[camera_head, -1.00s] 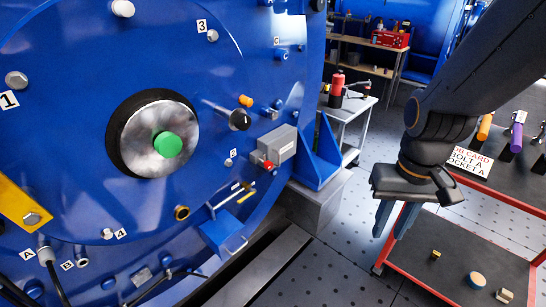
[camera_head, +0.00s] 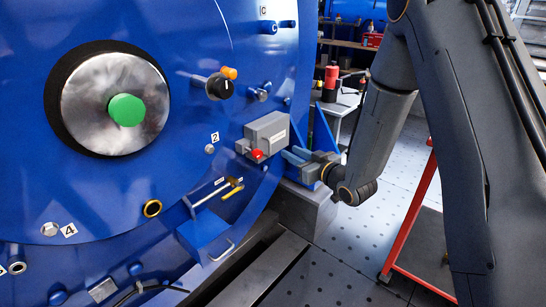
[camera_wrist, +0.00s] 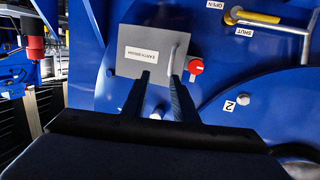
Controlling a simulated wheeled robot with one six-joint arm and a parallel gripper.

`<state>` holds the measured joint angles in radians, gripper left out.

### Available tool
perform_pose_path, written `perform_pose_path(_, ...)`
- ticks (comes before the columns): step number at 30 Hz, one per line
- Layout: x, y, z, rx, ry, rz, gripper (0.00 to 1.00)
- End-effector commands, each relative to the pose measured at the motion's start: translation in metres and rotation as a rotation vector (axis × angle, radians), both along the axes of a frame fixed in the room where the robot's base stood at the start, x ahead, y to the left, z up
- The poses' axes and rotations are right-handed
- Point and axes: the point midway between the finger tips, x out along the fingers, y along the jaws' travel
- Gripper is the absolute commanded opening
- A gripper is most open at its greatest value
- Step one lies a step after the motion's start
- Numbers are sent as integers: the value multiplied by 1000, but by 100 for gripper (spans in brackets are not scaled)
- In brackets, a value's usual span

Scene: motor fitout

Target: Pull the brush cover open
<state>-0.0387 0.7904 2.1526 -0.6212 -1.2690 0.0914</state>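The brush cover looks to be the grey box (camera_head: 268,131) on the side of the blue motor housing, with a white label that seems to read "EARTH BRUSH". In the wrist view the grey box (camera_wrist: 138,62) shows a thin light handle (camera_wrist: 181,45) on its face, near a red knob (camera_wrist: 195,66). My gripper (camera_head: 288,155) is at the box's lower right in the head view. In the wrist view my gripper (camera_wrist: 160,76) has its two fingers apart, tips at the box's near edge. The handle's end lies near the right fingertip; contact cannot be told.
A yellow-handled lever (camera_wrist: 258,17) with OPEN and SHUT labels is on the housing. A blue box with a wire handle (camera_head: 205,232) sits below. A grey block (camera_head: 302,205) stands under my gripper. A red-framed cart (camera_head: 412,215) is at right, with free floor before it.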

Motion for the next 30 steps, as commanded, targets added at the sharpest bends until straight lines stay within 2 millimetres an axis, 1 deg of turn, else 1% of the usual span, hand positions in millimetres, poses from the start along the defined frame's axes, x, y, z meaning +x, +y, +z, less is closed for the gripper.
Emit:
perform_pose_path(1, 1, 7, -9, 31, -28, 25, 26)
perform_pose_path(5, -1, 16, -10, 88, -80, 66, 26)
perform_pose_path(8, 2, 21, -8, 103, -96, 78, 26)
perform_pose_path(11, 9, 28, -7, 104, -99, 80, 26)
perform_pose_path(18, 37, 53, -7, 103, -98, 80, 26)
perform_pose_path(21, 47, 60, -7, 103, -97, 78, 26)
perform_pose_path(25, 54, 67, -7, 103, -97, 78, 26)
perform_pose_path(30, 57, 70, -7, 103, -96, 77, 26)
